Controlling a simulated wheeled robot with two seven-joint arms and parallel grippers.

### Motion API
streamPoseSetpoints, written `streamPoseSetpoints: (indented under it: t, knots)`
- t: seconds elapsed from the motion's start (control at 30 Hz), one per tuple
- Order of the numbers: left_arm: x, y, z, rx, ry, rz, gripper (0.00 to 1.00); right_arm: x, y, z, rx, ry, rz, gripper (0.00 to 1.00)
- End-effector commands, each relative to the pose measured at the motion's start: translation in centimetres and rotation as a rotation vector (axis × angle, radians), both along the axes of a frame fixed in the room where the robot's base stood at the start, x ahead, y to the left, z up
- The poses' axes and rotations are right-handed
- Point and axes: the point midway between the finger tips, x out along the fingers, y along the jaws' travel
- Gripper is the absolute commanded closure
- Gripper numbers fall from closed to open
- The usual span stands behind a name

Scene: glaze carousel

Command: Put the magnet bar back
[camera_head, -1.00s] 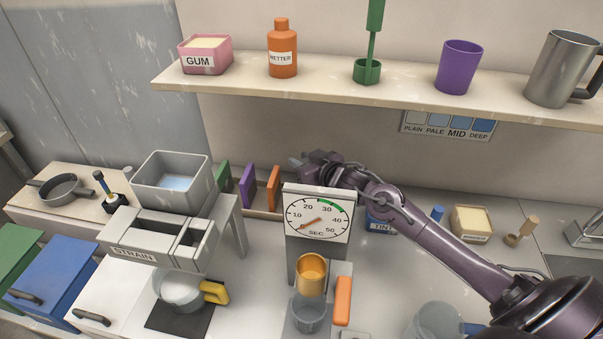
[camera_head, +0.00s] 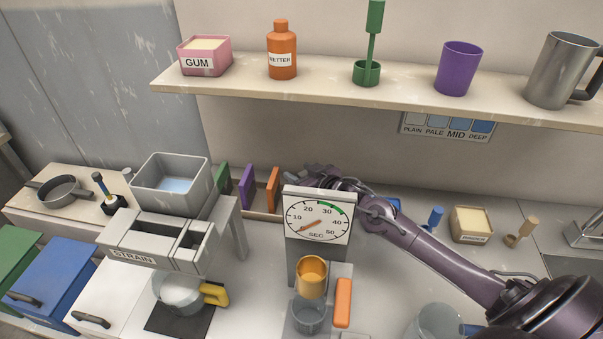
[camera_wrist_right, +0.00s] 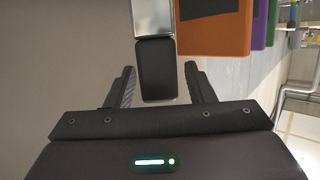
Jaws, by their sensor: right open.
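In the right wrist view, a bar with a black end (camera_wrist_right: 155,70) and a silver part beyond it lies between my right gripper's (camera_wrist_right: 160,88) two spread fingers. It looks like the magnet bar, though I cannot be sure. Gaps show between the fingers and the black end. In the head view, my right gripper (camera_head: 314,173) is behind the dial timer (camera_head: 318,215), right of the orange board (camera_head: 273,188); its fingers are small and the bar cannot be made out there. The orange board also shows in the wrist view (camera_wrist_right: 213,35). My left gripper is out of view.
Purple (camera_head: 247,186) and green boards stand left of the orange one. The strainer stand (camera_head: 150,250) with a grey basin (camera_head: 172,200) is at left. A shelf (camera_head: 400,95) with cups and bottles overhangs the back. A gold cup (camera_head: 312,277) is in front of the timer.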

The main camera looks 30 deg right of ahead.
Motion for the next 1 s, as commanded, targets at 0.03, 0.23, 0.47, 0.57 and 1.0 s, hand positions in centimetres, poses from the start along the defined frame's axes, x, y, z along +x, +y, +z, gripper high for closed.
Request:
streamPoseSetpoints:
  t: [0.03, 0.23, 0.47, 0.57, 1.0]
  knots:
    - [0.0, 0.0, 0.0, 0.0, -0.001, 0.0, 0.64, 0.0, 0.0, 0.1, 0.0, 0.0, 0.0, 0.51]
    - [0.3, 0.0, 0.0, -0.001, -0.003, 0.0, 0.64, -1.3, -0.2, 0.3, -0.001, 0.003, -0.001, 0.51]
    - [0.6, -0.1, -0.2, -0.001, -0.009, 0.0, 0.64, -5.1, -0.7, 1.4, -0.001, 0.004, 0.001, 0.51]
    - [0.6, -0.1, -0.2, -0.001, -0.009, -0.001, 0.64, -6.7, -0.9, 2.0, -0.002, 0.004, 0.002, 0.51]
    - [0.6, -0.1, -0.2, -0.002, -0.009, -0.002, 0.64, -11.0, -1.6, 3.6, 0.0, 0.001, 0.0, 0.51]
